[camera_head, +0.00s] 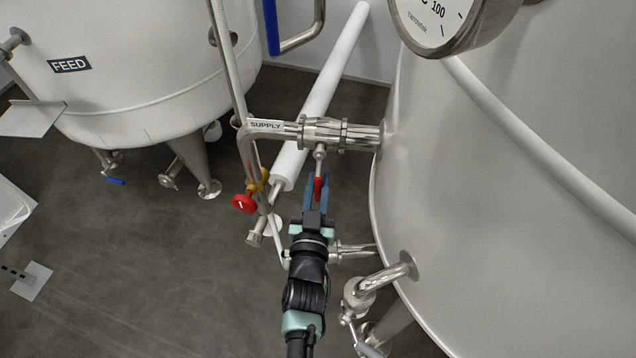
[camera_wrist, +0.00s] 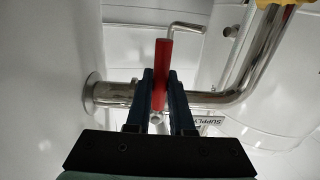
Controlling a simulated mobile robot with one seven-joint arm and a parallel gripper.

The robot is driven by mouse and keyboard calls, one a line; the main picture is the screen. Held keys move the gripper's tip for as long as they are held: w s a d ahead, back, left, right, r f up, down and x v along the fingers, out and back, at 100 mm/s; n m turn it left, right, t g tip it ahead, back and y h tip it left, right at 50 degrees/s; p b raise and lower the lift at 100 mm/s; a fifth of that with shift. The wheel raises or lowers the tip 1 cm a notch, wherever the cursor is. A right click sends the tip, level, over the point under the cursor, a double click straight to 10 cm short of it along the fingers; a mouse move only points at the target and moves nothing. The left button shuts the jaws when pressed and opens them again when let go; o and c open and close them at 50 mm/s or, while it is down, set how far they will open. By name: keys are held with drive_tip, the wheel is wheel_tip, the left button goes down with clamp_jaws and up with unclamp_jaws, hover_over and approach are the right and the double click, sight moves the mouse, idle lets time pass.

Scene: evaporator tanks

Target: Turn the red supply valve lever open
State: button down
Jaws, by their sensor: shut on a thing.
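The red supply valve lever (camera_head: 318,187) hangs down from the valve on the steel pipe (camera_head: 322,132) labelled SUPPLY (camera_head: 266,125), which runs into the large tank at right. In the wrist view the red lever (camera_wrist: 163,70) stands between the two blue fingers, its tip passing beyond them. My gripper (camera_head: 317,190) is below the pipe with its fingers around the lever, shut on it. It also shows in the wrist view (camera_wrist: 161,92). The finger contact is partly hidden by the fingers in the head view.
A round red handwheel (camera_head: 244,203) on a yellow fitting sits left of my gripper. A steel outlet pipe (camera_head: 380,280) juts from the large tank (camera_head: 520,230) at lower right. The FEED tank (camera_head: 130,80) stands at left. Open floor (camera_head: 150,270) lies at lower left.

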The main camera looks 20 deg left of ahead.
drive_tip(key=shift+a, duration=0.15)
drive_tip(key=shift+s+a+r+m+p, duration=0.2)
drive_tip(key=shift+a+r+m+p, duration=0.9)
drive_tip(key=shift+m, duration=1.95)
drive_tip(key=shift+s+a+r+m+p, duration=0.25)
drive_tip(key=shift+a+r+m+p, duration=0.8)
drive_tip(key=shift+m, duration=1.95)
drive_tip(key=shift+s+a+r+m+p, duration=0.2)
drive_tip(key=shift+a+r+m+p, duration=0.45)
drive_tip(key=shift+a+r+m, duration=1.6)
drive_tip(key=shift+d+f+m, duration=0.7)
drive_tip(key=shift+d+m, duration=0.2)
drive_tip(key=shift+d, duration=0.05)
drive_tip(key=c, duration=0.8)
unclamp_jaws()
drive_tip(key=shift+f, duration=0.1)
drive_tip(key=s, duration=0.4)
drive_tip(key=s+d, duration=0.1)
drive_tip(key=s, duration=0.3)
drive_tip(key=s+d, duration=0.1)
drive_tip(key=s, duration=0.3)
drive_tip(key=shift+s+d+f, duration=0.1)
drive_tip(key=shift+s+d, duration=0.1)
drive_tip(key=shift+s, duration=0.2)
